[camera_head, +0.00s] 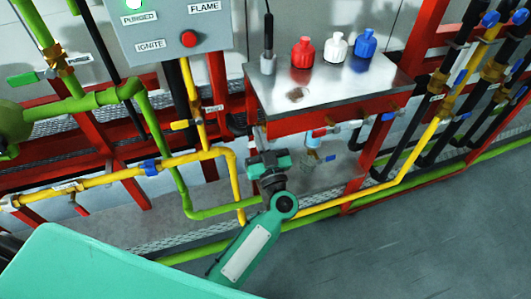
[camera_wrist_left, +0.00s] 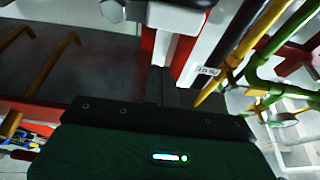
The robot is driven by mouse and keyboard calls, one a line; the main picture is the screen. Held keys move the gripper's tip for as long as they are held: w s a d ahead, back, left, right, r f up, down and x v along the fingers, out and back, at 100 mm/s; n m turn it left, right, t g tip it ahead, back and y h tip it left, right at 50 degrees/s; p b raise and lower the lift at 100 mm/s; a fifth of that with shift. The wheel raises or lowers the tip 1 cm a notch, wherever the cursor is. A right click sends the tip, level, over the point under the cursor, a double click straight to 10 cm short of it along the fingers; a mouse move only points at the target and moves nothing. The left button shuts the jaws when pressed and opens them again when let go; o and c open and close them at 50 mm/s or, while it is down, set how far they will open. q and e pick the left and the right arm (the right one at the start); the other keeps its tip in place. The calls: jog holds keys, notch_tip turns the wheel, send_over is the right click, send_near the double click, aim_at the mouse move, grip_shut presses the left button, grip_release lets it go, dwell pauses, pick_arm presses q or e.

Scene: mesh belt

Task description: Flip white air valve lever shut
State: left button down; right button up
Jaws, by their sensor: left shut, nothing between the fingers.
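Below the steel shelf in the head view is a small group of valve fittings with red, white and blue parts. A pale lever-like piece (camera_head: 333,129) shows there, but it is too small to tell its position clearly. My left gripper (camera_head: 261,134) is to the left of these fittings, in front of the shelf's red front edge, with its fingers pointing up and away. It is shut and empty. In the left wrist view its dark fingers (camera_wrist_left: 156,86) point toward a white-and-red structure; I cannot make out the lever there. My right gripper is not in view.
The steel shelf (camera_head: 350,86) carries red, white and blue caps. A control box (camera_head: 165,30) hangs at upper left. Yellow pipe (camera_head: 110,174) and green pipe run left of and below my gripper. Red frame posts stand at right; the floor (camera_head: 450,230) is clear.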

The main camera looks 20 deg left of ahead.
pick_arm(q)
jog(key=shift+f+b, duration=0.4)
jog(key=shift+f, duration=1.6)
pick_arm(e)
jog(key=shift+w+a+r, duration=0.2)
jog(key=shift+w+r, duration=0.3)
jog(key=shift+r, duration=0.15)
pick_arm(q)
jog(key=shift+a, duration=0.1)
